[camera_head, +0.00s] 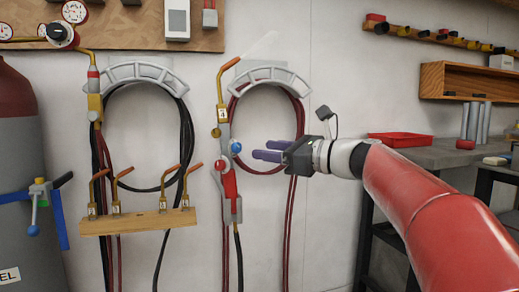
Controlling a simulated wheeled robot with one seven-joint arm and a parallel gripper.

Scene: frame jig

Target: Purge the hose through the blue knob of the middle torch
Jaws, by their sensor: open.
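A torch (224,140) with a copper tip hangs upright on the wall in the middle of the view, by a grey hose hanger. A blue knob (236,147) sits on its right side, with a red knob and a red handle part (229,182) just below. A faint pale streak (260,46) slants up and right from the torch tip. My gripper (262,149) points left at about the blue knob's height. Its purple fingers are open and empty, a small gap right of the knob in the picture. Depth between them is hard to judge.
Red hose (299,125) loops behind the torch and my gripper. At left are another hanger (137,73) with dark hose, a wooden rack (140,222) of copper tips and a cylinder (22,150). A workbench (440,152) with a red tray (400,139) stands at right.

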